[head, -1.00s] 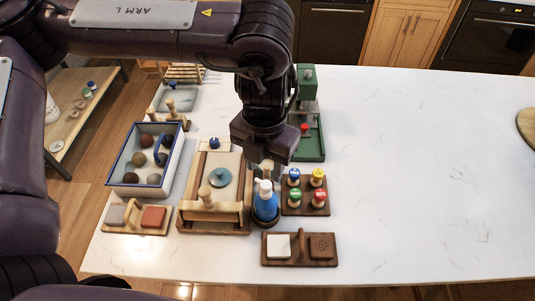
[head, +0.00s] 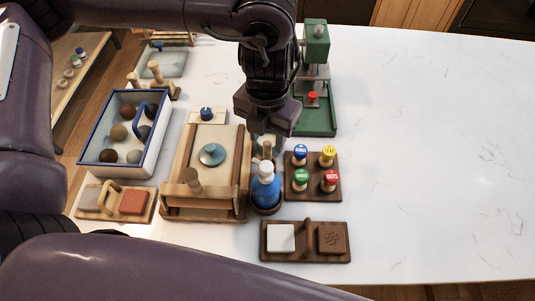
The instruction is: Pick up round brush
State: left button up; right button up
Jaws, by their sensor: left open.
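I cannot clearly make out a round brush. A small upright wooden handle (head: 267,151) shows just behind the blue bottle (head: 265,188), and I cannot tell whether it belongs to the brush. My left gripper (head: 267,137) points down directly above or around the top of this handle. Its jaws are open, and I cannot tell whether they touch it. What lies under the gripper is partly hidden by the gripper and the bottle. My right gripper is not in view.
A stamp board (head: 330,191) with coloured knobs stands right of the bottle, a green press (head: 318,124) behind it. A wooden frame (head: 181,191) and blue-rimmed box (head: 92,124) are to the left, a two-tile holder (head: 307,256) in front. The table's right side (head: 440,160) is clear.

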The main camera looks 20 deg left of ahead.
aim_at(267, 153)
pick_arm(q)
jog(key=shift+s+f, duration=0.15)
jog(key=shift+f, duration=0.2)
notch_tip(267, 153, down, 4)
jog(key=shift+d+f+p, duration=0.1)
jog(key=shift+f+p, duration=0.1)
jog(key=shift+p, duration=0.9)
jog(key=shift+f, duration=0.3)
jog(key=c, duration=0.9)
